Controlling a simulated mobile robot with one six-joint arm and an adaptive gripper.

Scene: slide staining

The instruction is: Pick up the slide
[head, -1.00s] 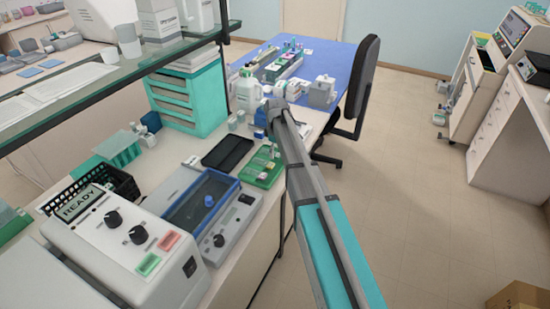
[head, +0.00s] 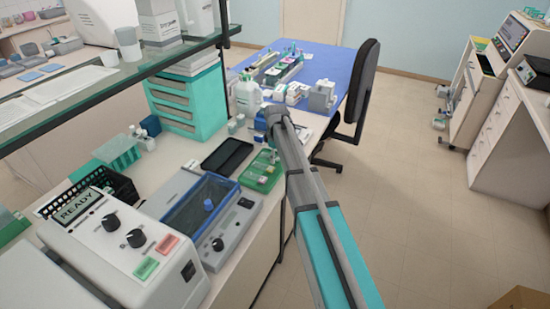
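No single slide can be made out for certain in the head view. A green tray (head: 257,181) lies on the bench, with small pale and pinkish pieces at its far end, too small to identify. My arm reaches forward from the lower right, and its far end with my gripper (head: 272,134) is above the bench near that far end of the tray. The fingers are small and partly hidden by my own arm. I cannot tell whether they are open or touch anything.
A dark flat tray (head: 227,154) and a grey bath with a blue rim (head: 238,189) lie left of the green tray. A machine marked READY (head: 110,235) stands nearer. Teal drawers (head: 205,103) and a white jug (head: 248,95) stand behind. A black chair (head: 362,85) is beyond.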

